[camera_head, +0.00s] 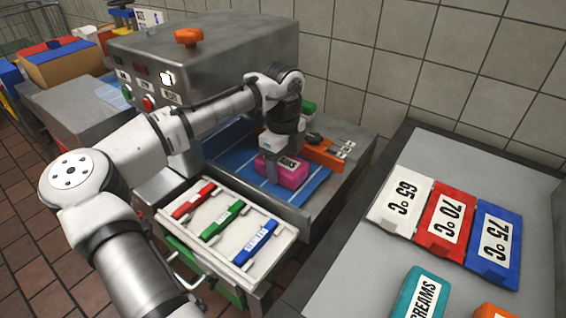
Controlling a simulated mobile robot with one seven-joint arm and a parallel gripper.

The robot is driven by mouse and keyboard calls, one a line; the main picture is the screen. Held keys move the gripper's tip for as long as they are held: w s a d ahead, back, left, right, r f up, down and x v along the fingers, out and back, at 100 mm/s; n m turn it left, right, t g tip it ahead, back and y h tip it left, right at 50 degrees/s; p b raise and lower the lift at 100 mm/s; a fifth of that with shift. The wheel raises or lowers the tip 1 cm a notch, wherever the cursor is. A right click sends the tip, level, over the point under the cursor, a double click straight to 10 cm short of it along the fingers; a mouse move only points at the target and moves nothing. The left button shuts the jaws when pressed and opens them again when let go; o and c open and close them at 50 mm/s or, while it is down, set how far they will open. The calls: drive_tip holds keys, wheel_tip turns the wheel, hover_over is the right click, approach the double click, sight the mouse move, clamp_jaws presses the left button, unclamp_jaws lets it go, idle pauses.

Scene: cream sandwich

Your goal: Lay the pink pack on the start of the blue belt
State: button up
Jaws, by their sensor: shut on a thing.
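The pink pack (288,174) is at the near end of the blue belt (313,184), in front of the grey machine's opening. My gripper (279,160) points down from above and is shut on the pink pack. The fingers partly cover the pack's left side. The pack is at or just above the belt surface; I cannot tell whether its underside touches. The belt shows on both sides of the pack and runs back under the machine.
A grey machine (220,50) with an orange knob stands behind. An orange block (325,153) sits right of the belt. A white tray (279,223) with red, green and blue bars is in front. A counter (420,150) at right holds white, red, blue and teal packs.

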drive_tip(key=o, duration=1.1)
drive_tip(key=shift+r, duration=0.1)
wheel_tip(320, 180, up, 14)
drive_tip(key=shift+f+b, duration=0.15)
drive_tip(key=shift+b, duration=0.15)
drive_tip(key=shift+s+f, duration=0.1)
